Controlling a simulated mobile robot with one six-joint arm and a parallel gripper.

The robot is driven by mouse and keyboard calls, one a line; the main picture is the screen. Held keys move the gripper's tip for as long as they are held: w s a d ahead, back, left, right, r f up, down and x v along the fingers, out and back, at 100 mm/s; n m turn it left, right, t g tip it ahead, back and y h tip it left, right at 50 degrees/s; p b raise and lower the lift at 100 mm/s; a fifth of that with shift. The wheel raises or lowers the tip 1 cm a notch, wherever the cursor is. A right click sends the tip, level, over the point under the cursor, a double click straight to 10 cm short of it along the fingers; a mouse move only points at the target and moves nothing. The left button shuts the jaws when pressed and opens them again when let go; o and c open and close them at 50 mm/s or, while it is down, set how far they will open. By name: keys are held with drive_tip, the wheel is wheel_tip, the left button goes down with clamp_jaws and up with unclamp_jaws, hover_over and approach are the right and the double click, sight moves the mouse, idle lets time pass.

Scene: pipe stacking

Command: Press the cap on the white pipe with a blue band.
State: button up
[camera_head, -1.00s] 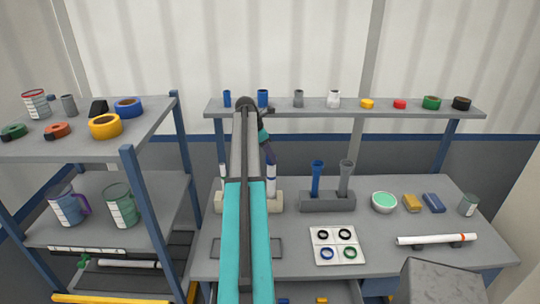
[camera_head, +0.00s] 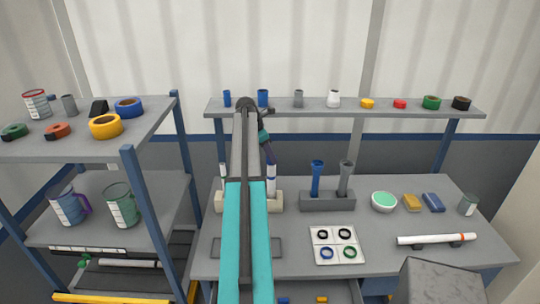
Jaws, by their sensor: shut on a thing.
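The white pipe with a blue band (camera_head: 271,181) stands upright in a beige block (camera_head: 275,204) on the workbench, just right of my arm. My gripper (camera_head: 270,161) is at the pipe's top end, small and dark in this view. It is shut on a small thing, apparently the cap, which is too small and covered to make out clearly. I cannot tell whether the cap touches the pipe. Another white pipe (camera_head: 223,172) stands in the left part of the block. My arm hides the middle of the block.
A grey block (camera_head: 327,203) with a blue pipe (camera_head: 317,178) and a grey pipe (camera_head: 345,177) stands to the right. A white tray of rings (camera_head: 335,261) lies in front. A shelf (camera_head: 380,109) with small parts runs behind. A white pipe (camera_head: 430,240) lies at right.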

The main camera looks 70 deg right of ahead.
drive_tip(key=shift+f, duration=1.4)
idle(1.5)
drive_tip(key=o, duration=1.5)
drive_tip(key=shift+r, duration=0.25)
drive_tip(key=shift+r, duration=3.3)
drive_tip(key=shift+r, duration=0.1)
